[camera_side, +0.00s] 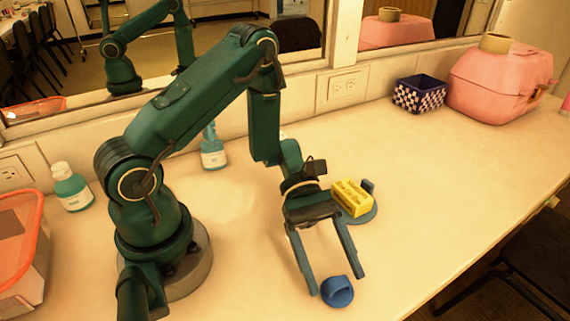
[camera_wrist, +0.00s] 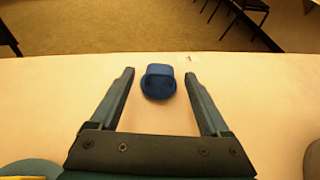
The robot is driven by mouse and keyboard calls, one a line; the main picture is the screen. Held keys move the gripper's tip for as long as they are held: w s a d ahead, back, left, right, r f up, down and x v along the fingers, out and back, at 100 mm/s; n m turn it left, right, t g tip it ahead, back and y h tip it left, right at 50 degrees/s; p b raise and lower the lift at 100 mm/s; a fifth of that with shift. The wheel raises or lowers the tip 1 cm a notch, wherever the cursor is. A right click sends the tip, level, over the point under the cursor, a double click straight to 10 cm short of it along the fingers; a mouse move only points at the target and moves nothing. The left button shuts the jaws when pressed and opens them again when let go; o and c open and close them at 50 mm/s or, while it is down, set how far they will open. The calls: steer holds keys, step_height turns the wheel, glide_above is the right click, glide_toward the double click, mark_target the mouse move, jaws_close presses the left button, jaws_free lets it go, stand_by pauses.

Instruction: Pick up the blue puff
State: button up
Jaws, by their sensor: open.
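The blue puff (camera_side: 337,291) is a small, rounded blue piece on the counter near its front edge. In the wrist view the blue puff (camera_wrist: 158,81) shows ahead, centred between the finger lines and near the level of the tips. My gripper (camera_side: 339,271) is open and empty, with its two long fingers pointing down toward the counter on the puff's side. The wrist view shows the open gripper (camera_wrist: 159,73) with a wide gap between its fingers. I cannot tell whether a finger touches the puff.
A yellow block (camera_side: 351,197) sits on a teal round dish (camera_side: 368,215) behind my gripper. Bottles (camera_side: 72,187), an orange-rimmed bin (camera_side: 22,265), a checkered basket (camera_side: 420,94) and a pink case (camera_side: 500,80) stand farther off. The counter right of the puff is clear.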

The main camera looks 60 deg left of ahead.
steer(key=shift+x, duration=1.05)
steer(key=c, duration=1.2)
steer(key=shift+c, duration=0.2)
steer(key=shift+r, duration=0.1)
